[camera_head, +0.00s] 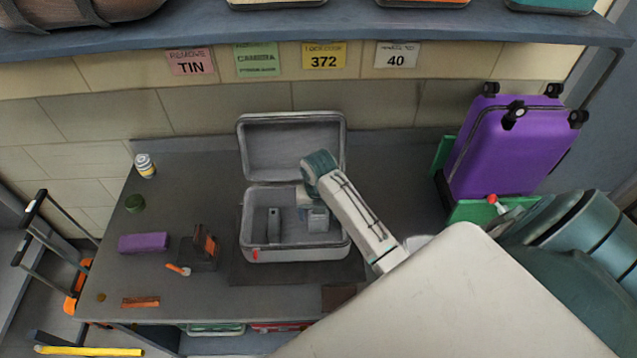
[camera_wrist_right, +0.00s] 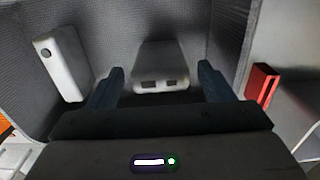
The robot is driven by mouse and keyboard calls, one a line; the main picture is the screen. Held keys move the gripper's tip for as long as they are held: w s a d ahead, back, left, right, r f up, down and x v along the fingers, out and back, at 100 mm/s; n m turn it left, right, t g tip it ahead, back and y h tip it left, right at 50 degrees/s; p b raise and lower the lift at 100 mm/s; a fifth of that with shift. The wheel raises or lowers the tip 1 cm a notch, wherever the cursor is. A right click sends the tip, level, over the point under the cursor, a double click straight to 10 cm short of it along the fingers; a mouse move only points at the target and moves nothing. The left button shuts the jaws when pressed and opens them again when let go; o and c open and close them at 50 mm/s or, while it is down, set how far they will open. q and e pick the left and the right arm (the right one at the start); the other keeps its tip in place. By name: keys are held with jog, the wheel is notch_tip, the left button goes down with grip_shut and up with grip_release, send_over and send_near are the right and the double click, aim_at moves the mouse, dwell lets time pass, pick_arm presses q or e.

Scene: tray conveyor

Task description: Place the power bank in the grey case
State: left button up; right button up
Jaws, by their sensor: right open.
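The grey case (camera_head: 247,238) stands open on the table in the head view, lid raised at the back. In the right wrist view the pale power bank (camera_wrist_right: 160,58), with two dark ports on its near end, is inside the case. My right gripper (camera_wrist_right: 160,80) is open inside the case, one finger on each side of the power bank's near end. I cannot tell whether the fingers touch it. In the head view my right gripper (camera_head: 314,214) is at the right part of the case, partly hiding what is there. My left gripper is not in view.
A slim grey object (camera_head: 274,226) stands in the case's left part. A purple block (camera_head: 143,243), a dark holder (camera_head: 199,252) and small items lie to the left. A purple suitcase (camera_head: 515,148) stands at the right. A shelf (camera_head: 330,29) spans the back.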

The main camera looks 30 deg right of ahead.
notch_tip(320, 180, up, 6)
jog(key=shift+f+b, duration=0.15)
jog(key=shift+b, duration=0.8)
jog(key=shift+r+p, duration=0.85)
jog(key=shift+p, duration=0.05)
jog(key=shift+r+p, duration=0.4)
jog(key=shift+r, duration=0.05)
jog(key=shift+f, duration=0.1)
